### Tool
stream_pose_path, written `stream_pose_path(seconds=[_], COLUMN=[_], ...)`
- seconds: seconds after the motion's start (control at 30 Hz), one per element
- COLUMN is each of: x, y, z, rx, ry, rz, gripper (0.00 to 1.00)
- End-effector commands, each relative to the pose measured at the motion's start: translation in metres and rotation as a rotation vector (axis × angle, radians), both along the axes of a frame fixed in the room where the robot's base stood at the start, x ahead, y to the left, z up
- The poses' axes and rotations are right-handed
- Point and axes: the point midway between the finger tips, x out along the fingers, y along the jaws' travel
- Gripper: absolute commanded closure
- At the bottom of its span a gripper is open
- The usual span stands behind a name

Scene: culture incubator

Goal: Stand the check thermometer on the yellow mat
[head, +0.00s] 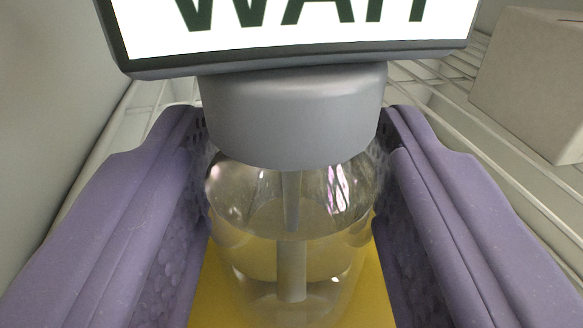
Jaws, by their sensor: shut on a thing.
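The check thermometer is a clear bottle (330,208) with a grey cap (293,115), a probe stem inside and a display (300,28) on top. The display shows large dark letters on white, cut off by the top edge. My gripper (292,150) has purple fingers on both sides of the thermometer and is shut on it at the cap and shoulder. The thermometer looks upright. The yellow mat (205,295) shows below and behind the bottle. The bottle's base is cut off by the bottom edge, so I cannot tell whether it touches the mat.
White wire shelf bars (530,180) run on both sides. A pale box (535,80) stands at the right on the shelf. A plain grey-green wall (55,100) is close on the left.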

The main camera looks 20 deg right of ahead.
Motion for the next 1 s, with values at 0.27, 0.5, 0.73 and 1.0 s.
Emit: stream_pose_path(seconds=[0.27,0.5,0.73,1.0], x=[0.0,-0.001,-0.047,-0.101], y=[0.0,0.0,0.014,0.027], z=[-0.001,0.005,0.003,0.003], rx=[0.0,0.0,0.002,0.0], ry=[0.0,0.0,-0.001,0.0], rz=[0.0,0.0,0.005,0.002], gripper=[0.25,0.25,0.25,0.25])
